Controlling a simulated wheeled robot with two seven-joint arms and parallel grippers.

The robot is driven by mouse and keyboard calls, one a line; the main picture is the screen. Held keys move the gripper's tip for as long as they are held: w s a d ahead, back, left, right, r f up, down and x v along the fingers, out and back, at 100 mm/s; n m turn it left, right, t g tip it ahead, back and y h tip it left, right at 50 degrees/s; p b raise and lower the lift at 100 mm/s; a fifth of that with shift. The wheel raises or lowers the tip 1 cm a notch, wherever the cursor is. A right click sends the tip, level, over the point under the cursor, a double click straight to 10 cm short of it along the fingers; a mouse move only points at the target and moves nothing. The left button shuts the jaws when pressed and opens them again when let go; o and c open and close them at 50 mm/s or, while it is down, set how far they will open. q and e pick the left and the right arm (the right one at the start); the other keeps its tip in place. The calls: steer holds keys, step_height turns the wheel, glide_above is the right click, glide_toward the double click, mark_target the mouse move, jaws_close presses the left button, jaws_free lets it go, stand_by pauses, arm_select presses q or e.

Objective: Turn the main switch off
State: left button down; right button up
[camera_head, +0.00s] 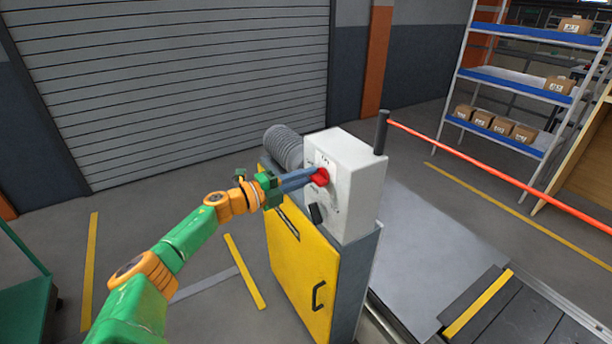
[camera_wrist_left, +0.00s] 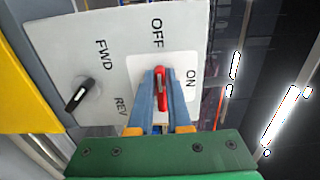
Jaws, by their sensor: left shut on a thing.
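The red main switch (camera_head: 320,177) sits on the front of the white control box (camera_head: 352,190). It also shows in the left wrist view (camera_wrist_left: 161,92), on a white plate marked OFF and ON. My left gripper (camera_head: 312,178) is shut on the red handle, with one blue finger on each side of it. In the wrist view the handle runs up and down, its upper end towards OFF; ON is to the right. The fingers hide part of the plate. My right gripper is in neither view.
A black FWD/REV selector (camera_wrist_left: 78,95) is on the same box face, near the switch. The box stands on a yellow-doored cabinet (camera_head: 300,270). A black post (camera_head: 381,132) with an orange bar (camera_head: 480,167) is to the right, and the conveyor (camera_head: 530,325) is at lower right.

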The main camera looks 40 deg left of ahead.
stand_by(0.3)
arm_select(q)
steer(key=c, duration=0.9)
jaws_free()
steer(key=shift+o, duration=0.2)
steer(key=v, duration=0.7)
steer(key=shift+b, duration=0.35)
steer(key=shift+s+a+f, duration=0.1)
